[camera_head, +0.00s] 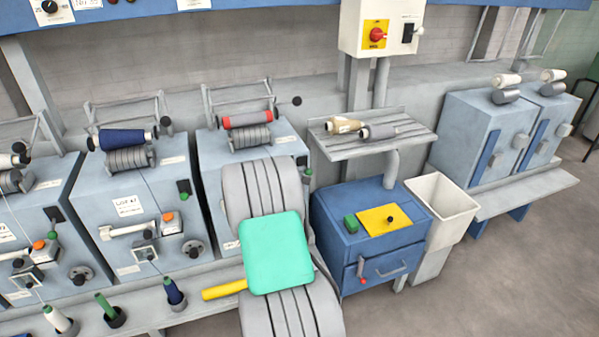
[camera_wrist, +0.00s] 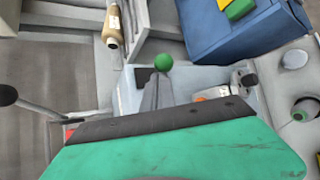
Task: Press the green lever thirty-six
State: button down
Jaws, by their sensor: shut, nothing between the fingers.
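In the wrist view a lever with a round green knob (camera_wrist: 163,62) stands by a dark plate on a light blue machine front. My gripper (camera_wrist: 157,80) is shut and empty, with its grey fingers pointing at the knob and their tips close below it. I cannot tell whether they touch. In the head view a bit of green (camera_head: 308,172) shows just right of my arm, beside the machine with the red spool (camera_head: 248,119). My arm and teal hand cover most of that machine's front and hide my fingers. I cannot read its number.
Similar machines to the left carry green knobs (camera_head: 184,196) too. A blue cabinet (camera_head: 335,230) with a yellow panel stands right of my arm, below a slatted shelf (camera_head: 330,145) holding spools. A white bin (camera_head: 440,195) is further right. A ledge with bobbins (camera_head: 175,296) runs below the machines.

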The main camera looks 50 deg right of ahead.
dwell(0.4)
jog(key=shift+r+p, duration=0.5)
jog(key=shift+r, duration=0.3)
jog(key=shift+d, duration=0.1)
jog(key=shift+r, duration=0.1)
jog(key=a+r+p, duration=0.4)
jog(key=a+r, duration=0.1)
jog(key=a, duration=0.3)
jog(key=shift+s+r, duration=0.35)
